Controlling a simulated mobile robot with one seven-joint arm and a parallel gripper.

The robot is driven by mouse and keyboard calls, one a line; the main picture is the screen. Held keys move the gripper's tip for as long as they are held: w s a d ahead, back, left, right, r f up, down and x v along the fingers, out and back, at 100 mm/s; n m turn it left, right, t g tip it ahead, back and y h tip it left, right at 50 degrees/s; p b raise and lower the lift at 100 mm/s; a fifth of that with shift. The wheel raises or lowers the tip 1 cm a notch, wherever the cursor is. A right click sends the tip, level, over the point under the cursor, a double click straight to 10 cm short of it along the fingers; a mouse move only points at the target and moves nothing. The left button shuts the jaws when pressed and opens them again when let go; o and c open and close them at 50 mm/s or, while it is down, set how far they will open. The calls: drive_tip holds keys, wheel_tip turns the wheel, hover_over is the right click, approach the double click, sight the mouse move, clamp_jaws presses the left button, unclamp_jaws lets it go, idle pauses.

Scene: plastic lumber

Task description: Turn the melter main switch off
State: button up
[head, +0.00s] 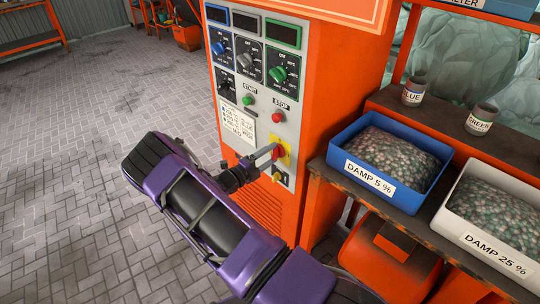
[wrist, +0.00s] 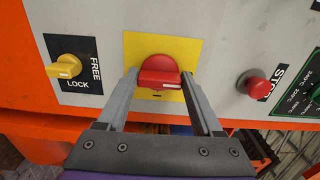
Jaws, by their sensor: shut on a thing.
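The melter's main switch, a red rotary handle (wrist: 160,72) on a yellow square plate (wrist: 190,50), is in the middle of the wrist view. Its grip bar lies roughly crosswise in that view. My gripper (wrist: 160,82) has a finger on each side of the red handle and is shut on it. In the head view my gripper (head: 271,154) reaches the red handle (head: 281,152) low on the orange melter cabinet (head: 312,70). The fingers hide part of the handle there, and I cannot read the switch's position marks.
A yellow FREE/LOCK knob (wrist: 64,68) sits left of the switch in the wrist view, and a red STOP button (wrist: 253,87) to its right. In the head view, a shelf right of the cabinet holds a blue bin (head: 345,145) and a white bin (head: 455,226).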

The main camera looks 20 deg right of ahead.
drive_tip(key=o, duration=1.4)
drive_tip(key=shift+c, duration=0.2)
drive_tip(key=v, duration=1.7)
drive_tip(key=shift+a, duration=0.2)
drive_tip(key=shift+r, duration=0.1)
